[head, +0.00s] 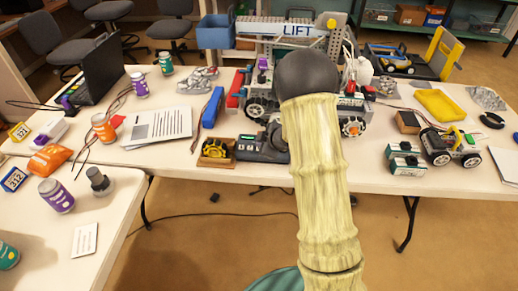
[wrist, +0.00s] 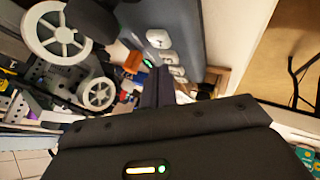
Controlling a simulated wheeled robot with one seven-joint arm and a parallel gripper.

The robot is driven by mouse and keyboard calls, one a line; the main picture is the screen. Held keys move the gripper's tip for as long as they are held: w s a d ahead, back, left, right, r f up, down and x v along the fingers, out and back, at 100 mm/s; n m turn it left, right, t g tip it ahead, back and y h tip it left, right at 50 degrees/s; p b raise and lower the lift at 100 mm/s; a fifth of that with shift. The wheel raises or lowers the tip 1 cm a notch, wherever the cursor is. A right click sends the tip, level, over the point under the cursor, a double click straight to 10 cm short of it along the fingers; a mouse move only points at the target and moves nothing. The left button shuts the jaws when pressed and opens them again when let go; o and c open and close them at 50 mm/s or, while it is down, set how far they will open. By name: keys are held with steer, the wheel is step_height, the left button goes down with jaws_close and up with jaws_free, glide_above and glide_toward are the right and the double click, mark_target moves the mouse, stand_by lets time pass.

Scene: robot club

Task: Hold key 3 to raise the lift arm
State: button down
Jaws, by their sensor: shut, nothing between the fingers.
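The dark controller (head: 262,148) lies at the front edge of the table, partly hidden by my arm in the head view. In the wrist view its panel (wrist: 183,22) carries a row of white keys (wrist: 168,57) and a small green light. The key marks are too small to tell which one is key 3. My gripper (wrist: 163,75) is shut and empty, its fingertips close to the keys; I cannot tell whether they touch one. In the head view my arm hides the gripper. The lift arm (head: 300,29), a grey beam marked LIFT, shows at the back of the wheeled robot.
A small wooden box with a yellow wheel (head: 215,150) stands just left of the controller. A blue tool (head: 211,107) and papers (head: 158,126) lie further left. A small wheeled car (head: 450,146) and green-white battery packs (head: 405,158) lie right. Large grey wheels (wrist: 58,30) are close in the wrist view.

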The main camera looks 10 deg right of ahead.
steer(key=shift+f+b, duration=0.3)
steer(key=shift+f, duration=0.1)
stand_by(2.0)
stand_by(1.3)
steer(key=shift+r+p, duration=0.85)
steer(key=shift+r, duration=0.1)
step_height(320, 180, up, 5)
steer(key=p, duration=0.4)
steer(key=shift+p, duration=0.35)
